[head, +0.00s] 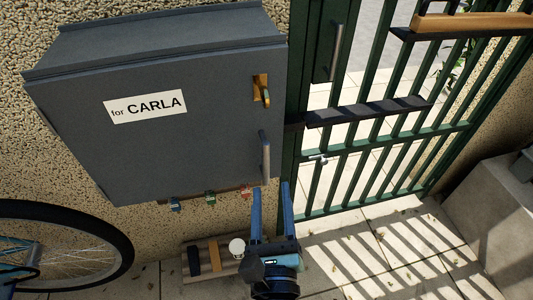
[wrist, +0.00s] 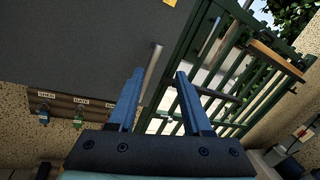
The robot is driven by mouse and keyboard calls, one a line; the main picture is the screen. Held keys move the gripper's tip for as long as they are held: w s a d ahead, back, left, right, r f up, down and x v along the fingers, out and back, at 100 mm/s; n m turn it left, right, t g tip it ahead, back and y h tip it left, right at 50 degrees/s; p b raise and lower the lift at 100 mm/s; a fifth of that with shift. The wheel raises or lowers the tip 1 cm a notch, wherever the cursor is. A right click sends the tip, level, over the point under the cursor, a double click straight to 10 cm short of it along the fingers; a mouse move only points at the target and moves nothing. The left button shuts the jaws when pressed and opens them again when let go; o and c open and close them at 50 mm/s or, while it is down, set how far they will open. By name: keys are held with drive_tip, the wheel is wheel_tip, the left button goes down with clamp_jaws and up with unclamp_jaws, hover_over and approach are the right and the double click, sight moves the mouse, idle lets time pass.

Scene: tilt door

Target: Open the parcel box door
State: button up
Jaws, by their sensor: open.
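The grey parcel box (head: 150,110) hangs on the wall with a "for CARLA" label; its front door (head: 190,150) looks shut. A brass latch (head: 261,90) sits at the door's upper right. Below it is a grey upright bar handle (head: 265,155), also in the wrist view (wrist: 152,68). My gripper (head: 271,183) is open and empty, with its blue fingers pointing up near the handle's lower end. In the wrist view my gripper (wrist: 160,72) has the handle showing between its fingers, nearer the left one. I cannot tell the remaining gap.
A key rack (wrist: 62,108) with tagged keys hangs below the box. A green barred gate (head: 360,150) stands to the right, with a dark ledge (head: 370,112). A bicycle wheel (head: 125,240) is at lower left. A concrete block (head: 495,205) is at right.

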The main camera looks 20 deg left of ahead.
sight(266, 166)
wheel_tip(266, 166, down, 4)
drive_tip(key=s+m, duration=0.1)
drive_tip(key=m, duration=0.3)
drive_tip(key=shift+h, duration=0.3)
drive_tip(key=p+x, duration=0.1)
drive_tip(key=x, duration=0.7)
drive_tip(key=p+x, duration=0.1)
drive_tip(key=x, duration=0.3)
drive_tip(key=shift+w+a+f+p, duration=0.2)
drive_tip(key=shift+a+f+p, duration=0.1)
drive_tip(key=shift+a, duration=0.1)
clamp_jaws()
